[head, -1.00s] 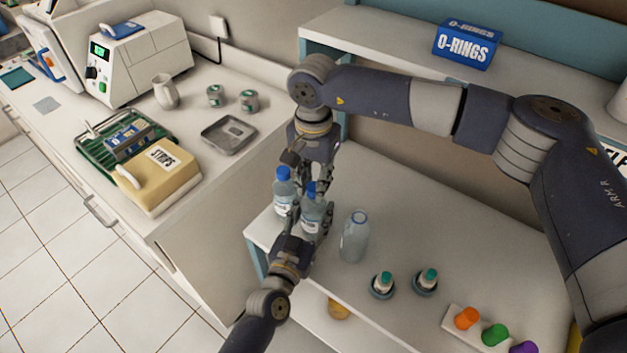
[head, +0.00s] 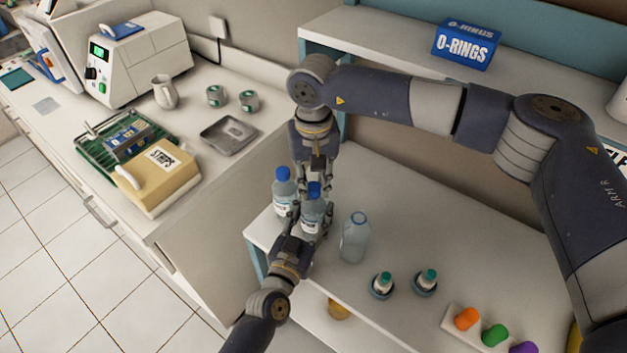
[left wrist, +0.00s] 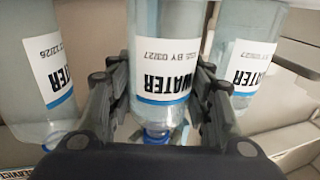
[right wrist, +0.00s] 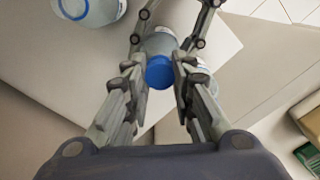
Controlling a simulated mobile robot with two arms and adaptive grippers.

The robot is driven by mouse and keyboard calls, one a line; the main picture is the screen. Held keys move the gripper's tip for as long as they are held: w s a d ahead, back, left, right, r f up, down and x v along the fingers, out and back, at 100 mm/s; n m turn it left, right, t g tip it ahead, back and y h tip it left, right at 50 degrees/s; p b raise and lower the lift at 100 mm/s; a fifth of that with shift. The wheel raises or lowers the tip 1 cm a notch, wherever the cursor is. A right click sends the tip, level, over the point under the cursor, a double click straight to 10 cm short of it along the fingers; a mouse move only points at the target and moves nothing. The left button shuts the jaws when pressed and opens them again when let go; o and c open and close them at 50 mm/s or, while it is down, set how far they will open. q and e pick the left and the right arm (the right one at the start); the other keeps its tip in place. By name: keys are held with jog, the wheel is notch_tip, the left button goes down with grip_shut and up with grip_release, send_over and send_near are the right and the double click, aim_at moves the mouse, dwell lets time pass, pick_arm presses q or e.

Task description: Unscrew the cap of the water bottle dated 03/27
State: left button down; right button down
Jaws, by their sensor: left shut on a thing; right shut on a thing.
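The water bottle dated 03/27 (left wrist: 163,75) is in the middle of the left wrist view, which shows it upside down. In the head view this bottle (head: 312,217) stands upright between two other bottles. My left gripper (head: 303,228) is shut around its body, with fingers on both sides of the label. Its blue cap (right wrist: 160,72) is between the fingertips of my right gripper (right wrist: 163,75), which comes from above and is shut on it. The cap is still on top of the bottle; the threads are hidden.
Two small teal-capped bottles (head: 382,284) and a rack (head: 455,334) with coloured caps are further right. The shelf's front edge (head: 290,284) is close by.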

aim_at(314, 187)
jog(key=shift+r, duration=0.1)
jog(key=shift+r, duration=1)
jog(key=shift+r, duration=0.15)
jog(key=shift+r, duration=1.9)
pick_arm(q)
jog(key=c, duration=0.7)
grip_release()
jog(key=v, duration=1.2)
